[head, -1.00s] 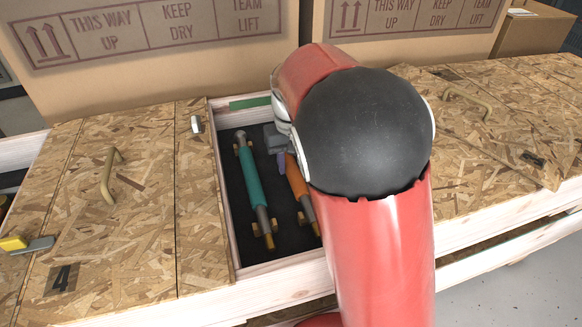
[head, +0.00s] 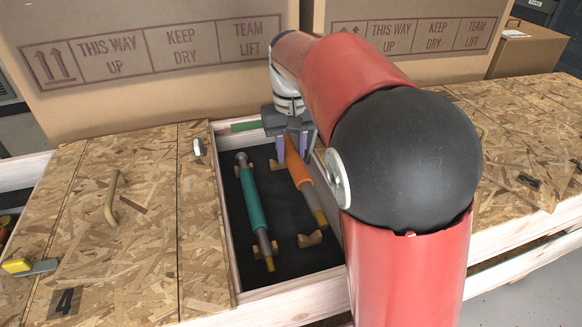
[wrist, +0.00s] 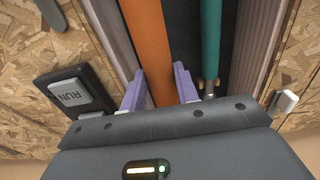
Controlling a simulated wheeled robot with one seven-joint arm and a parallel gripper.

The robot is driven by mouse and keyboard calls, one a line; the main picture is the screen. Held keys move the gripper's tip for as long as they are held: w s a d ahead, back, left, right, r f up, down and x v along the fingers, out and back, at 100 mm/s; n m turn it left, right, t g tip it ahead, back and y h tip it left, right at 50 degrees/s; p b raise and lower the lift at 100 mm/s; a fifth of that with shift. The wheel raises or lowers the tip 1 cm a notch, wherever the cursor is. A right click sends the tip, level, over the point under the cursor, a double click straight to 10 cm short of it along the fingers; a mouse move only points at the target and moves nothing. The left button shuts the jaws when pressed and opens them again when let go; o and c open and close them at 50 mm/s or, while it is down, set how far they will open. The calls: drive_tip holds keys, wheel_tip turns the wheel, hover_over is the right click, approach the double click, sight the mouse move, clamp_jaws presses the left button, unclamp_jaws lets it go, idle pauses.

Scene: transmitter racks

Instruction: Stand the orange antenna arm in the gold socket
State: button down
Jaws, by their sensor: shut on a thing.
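The orange antenna arm (head: 298,172) has grey sections and a gold lower tip. My gripper (head: 292,148) is shut on its upper part, with purple fingers on either side. In the wrist view the orange arm (wrist: 153,45) runs between the fingers (wrist: 160,86). The arm is tilted and appears raised off its wooden cradle blocks (head: 310,239) in the open crate compartment. Its top end is hidden by my gripper. I cannot make out the gold socket in either view.
A teal arm (head: 252,200) lies beside it in the dark-lined compartment, between pale wooden walls (head: 290,289). Chipboard lids (head: 120,220) with handles flank the opening. Large cardboard boxes (head: 150,80) stand close behind.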

sight(291, 150)
wheel_tip(291, 150, up, 9)
drive_tip(key=shift+r+p, duration=0.15)
drive_tip(key=shift+p, duration=0.55)
